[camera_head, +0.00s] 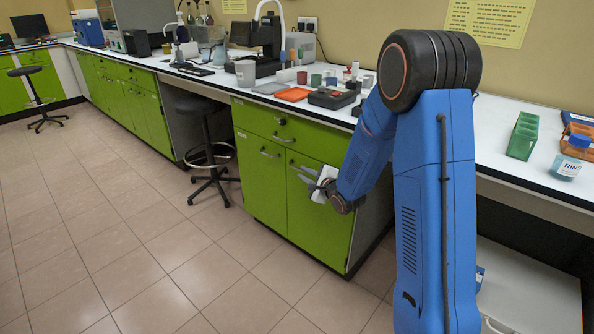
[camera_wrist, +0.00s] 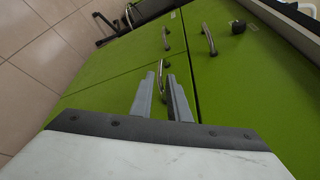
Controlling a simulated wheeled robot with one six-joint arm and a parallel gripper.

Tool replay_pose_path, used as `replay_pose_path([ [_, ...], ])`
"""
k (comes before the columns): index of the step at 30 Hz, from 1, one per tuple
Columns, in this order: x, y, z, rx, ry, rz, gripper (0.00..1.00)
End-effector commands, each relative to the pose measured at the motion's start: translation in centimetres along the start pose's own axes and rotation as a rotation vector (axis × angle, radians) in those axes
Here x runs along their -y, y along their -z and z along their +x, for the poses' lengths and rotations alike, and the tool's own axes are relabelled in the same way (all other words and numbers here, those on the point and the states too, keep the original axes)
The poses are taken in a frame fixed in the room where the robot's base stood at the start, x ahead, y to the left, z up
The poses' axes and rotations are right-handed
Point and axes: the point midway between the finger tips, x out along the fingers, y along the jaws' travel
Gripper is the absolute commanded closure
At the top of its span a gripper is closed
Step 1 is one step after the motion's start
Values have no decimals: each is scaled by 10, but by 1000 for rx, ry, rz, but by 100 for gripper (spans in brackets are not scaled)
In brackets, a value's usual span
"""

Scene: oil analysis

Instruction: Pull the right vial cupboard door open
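The green vial cupboard stands under the white bench. Its right door (camera_head: 318,220) looks shut, flush with the left door (camera_head: 265,188). The right door's metal bar handle (camera_wrist: 161,76) shows in the wrist view between the tips of my gripper (camera_wrist: 161,82). The two grey fingers are apart, one on each side of the handle, with visible gaps. In the head view my gripper (camera_head: 317,186) is at the upper part of the right door, partly covering it. The left door's handle (camera_wrist: 166,38) is just beyond in the wrist view.
A drawer with a bar handle (camera_head: 283,138) and a black knob (camera_head: 280,121) is above the doors. A black stool (camera_head: 208,150) stands left of the cupboard. The tiled floor (camera_head: 190,265) in front is clear. Several small items stand on the bench above.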

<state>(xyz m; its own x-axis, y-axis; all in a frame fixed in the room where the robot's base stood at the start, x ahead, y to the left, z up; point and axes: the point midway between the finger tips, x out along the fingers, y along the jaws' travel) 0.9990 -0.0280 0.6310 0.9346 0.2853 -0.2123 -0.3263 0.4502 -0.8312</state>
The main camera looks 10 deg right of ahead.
Motion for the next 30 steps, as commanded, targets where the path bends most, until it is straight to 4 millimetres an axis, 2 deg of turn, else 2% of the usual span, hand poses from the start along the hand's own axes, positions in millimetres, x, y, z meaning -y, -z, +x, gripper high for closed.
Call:
replay_pose_path([
  [1, -1, -1, 10, 1, -1, -1, 85],
  [6, -1, 0, 37, 1, -1, -1, 85],
  [12, 0, 0, 57, 0, -1, -1, 85],
  [24, 0, 0, 63, 0, -1, -1, 85],
  [27, 0, 0, 63, 0, -1, -1, 100],
  [30, -1, 0, 63, 0, -1, 0, 100],
])
